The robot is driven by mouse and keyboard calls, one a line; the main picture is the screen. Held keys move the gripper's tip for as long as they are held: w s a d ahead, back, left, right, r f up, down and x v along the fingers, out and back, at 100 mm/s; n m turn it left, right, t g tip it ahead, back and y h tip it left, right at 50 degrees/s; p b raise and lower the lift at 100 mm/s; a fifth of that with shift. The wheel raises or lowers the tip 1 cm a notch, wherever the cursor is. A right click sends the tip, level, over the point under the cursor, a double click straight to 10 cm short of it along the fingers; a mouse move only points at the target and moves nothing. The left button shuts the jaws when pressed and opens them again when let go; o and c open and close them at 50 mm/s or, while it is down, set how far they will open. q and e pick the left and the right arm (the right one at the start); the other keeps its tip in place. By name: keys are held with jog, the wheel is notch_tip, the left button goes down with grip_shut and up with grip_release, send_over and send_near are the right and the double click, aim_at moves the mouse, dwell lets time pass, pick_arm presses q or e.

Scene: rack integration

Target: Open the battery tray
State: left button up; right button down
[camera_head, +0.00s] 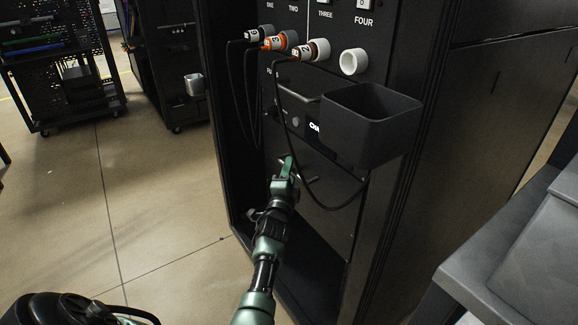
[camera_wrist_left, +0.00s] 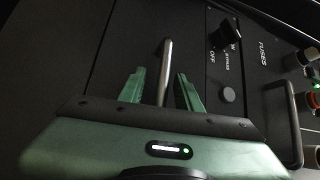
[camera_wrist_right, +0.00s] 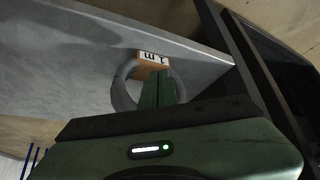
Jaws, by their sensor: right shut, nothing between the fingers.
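The battery tray seems to be the dark lower panel (camera_head: 325,205) of the rack, below the charger row; I see no label on it. A metal bar handle (camera_wrist_left: 166,72) stands out from a dark panel in the left wrist view. My left gripper (camera_head: 287,170) is in front of this lower panel. In the left wrist view its green fingers (camera_wrist_left: 160,92) are open, one on each side of the handle, with gaps showing. My right gripper (camera_wrist_right: 158,90) is shut and empty, seen only in the right wrist view.
A black open bin (camera_head: 372,120) juts from the rack, right of my left gripper. Black cables (camera_head: 318,198) hang from the plugs (camera_head: 275,42) near my left arm. A grey coil (camera_wrist_right: 122,88) with an orange-and-white tag lies at a grey surface by my right fingers.

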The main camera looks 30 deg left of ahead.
pick_arm(q)
jog(key=shift+s+d+r, duration=0.1)
jog(key=shift+d+r, duration=0.05)
jog(key=shift+r, duration=0.05)
grip_shut()
dwell(1.2)
